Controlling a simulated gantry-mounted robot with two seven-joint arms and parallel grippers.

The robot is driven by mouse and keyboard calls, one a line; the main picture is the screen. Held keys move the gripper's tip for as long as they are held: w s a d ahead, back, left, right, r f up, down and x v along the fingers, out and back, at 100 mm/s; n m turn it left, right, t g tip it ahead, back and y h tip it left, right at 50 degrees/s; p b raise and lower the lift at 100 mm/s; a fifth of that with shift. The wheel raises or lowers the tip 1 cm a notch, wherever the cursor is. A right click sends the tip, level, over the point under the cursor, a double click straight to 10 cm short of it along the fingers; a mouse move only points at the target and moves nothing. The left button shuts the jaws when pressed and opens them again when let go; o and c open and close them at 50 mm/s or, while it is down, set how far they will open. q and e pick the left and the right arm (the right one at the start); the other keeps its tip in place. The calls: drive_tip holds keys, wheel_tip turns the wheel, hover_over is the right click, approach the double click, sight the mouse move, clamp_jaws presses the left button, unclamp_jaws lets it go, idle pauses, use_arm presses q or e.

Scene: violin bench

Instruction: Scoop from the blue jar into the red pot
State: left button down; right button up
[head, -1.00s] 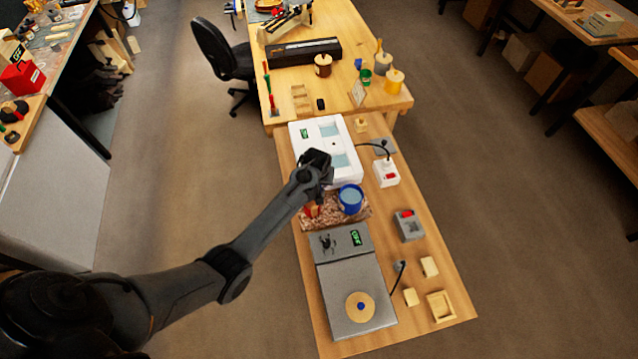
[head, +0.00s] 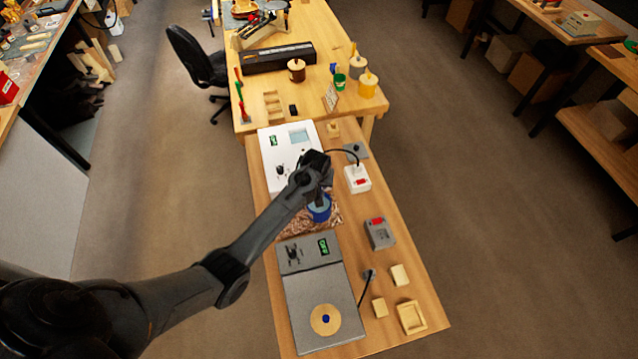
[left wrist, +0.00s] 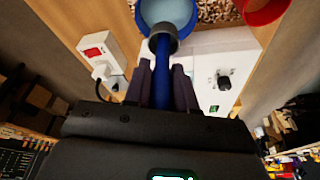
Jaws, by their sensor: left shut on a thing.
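The blue jar (head: 318,214) stands on a patterned mat, partly covered by my left gripper (head: 318,180). In the left wrist view the blue jar (left wrist: 192,20) has pale blue contents. My left gripper (left wrist: 160,88) is shut on a blue-handled scoop (left wrist: 162,70). The scoop's grey cup (left wrist: 163,37) overlaps the jar's mouth in this view; whether it is inside or just above, I cannot tell. The red pot (left wrist: 262,10) shows at the top right of the wrist view, apart from the scoop. In the head view my arm hides the pot. My right gripper is not in view.
A white device (head: 280,178) stands behind the jar, and a grey scale-like plate (head: 300,290) in front. A white socket box (head: 357,179) and a grey switch box (head: 379,233) lie to the right. Wooden blocks sit near the front right.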

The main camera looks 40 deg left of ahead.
use_arm(q)
drive_tip(key=shift+f+b, duration=3.2)
drive_tip(key=shift+f, duration=1.95)
drive_tip(key=shift+r, duration=0.15)
wheel_tip(320, 180, up, 14)
drive_tip(key=p, duration=1.4)
drive_tip(key=shift+f+p, duration=0.25)
drive_tip(key=shift+p, duration=0.05)
